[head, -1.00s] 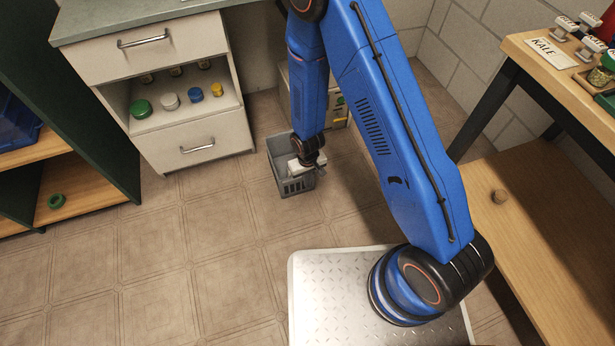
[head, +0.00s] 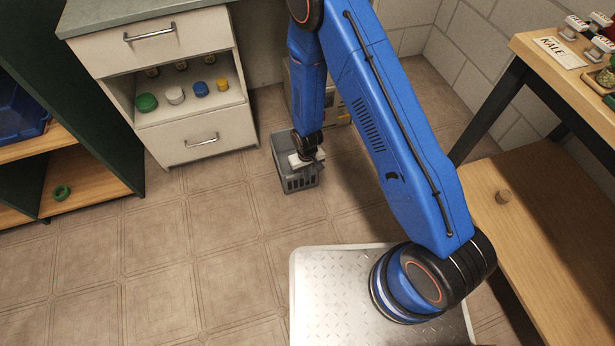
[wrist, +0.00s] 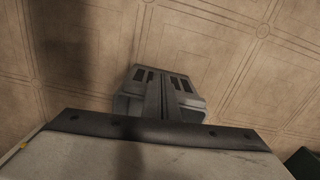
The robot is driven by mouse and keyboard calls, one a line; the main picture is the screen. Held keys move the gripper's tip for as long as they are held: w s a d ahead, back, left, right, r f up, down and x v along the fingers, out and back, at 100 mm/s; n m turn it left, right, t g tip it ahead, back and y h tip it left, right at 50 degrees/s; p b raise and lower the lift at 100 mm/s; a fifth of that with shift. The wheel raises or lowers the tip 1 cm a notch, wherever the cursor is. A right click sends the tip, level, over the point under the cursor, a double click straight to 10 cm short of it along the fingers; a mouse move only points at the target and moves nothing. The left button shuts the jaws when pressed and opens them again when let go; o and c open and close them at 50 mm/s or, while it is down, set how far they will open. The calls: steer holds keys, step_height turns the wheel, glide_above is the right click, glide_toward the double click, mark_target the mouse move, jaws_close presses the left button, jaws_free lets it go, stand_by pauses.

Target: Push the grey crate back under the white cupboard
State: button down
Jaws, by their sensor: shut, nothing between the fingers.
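The grey crate (head: 300,182) stands on the tiled floor with its slotted front facing me. Its rear part is close to the pale cupboard (head: 333,112), which my arm mostly hides. I cannot tell whether the crate's back end is under the cupboard. My gripper (head: 305,162) is low at the crate's open top, within its outline. The fingers are shut and empty. In the wrist view my gripper (wrist: 165,88) shows in the middle, in front of what looks like the slotted crate wall. Contact between fingers and crate cannot be made out.
A cream drawer unit (head: 203,139) stands left of the crate, with several jars on its shelf. A wooden bench with a lower shelf (head: 540,215) is at the right. A green shelf unit (head: 85,170) is at the far left. The floor (head: 225,225) before the crate is clear.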

steer(key=w+a, duration=0.4)
steer(key=w, duration=0.6)
steer(key=w+a, duration=0.4)
steer(key=w, duration=0.6)
steer(key=w+a, duration=0.4)
steer(key=w, duration=0.6)
steer(key=shift+w, duration=0.25)
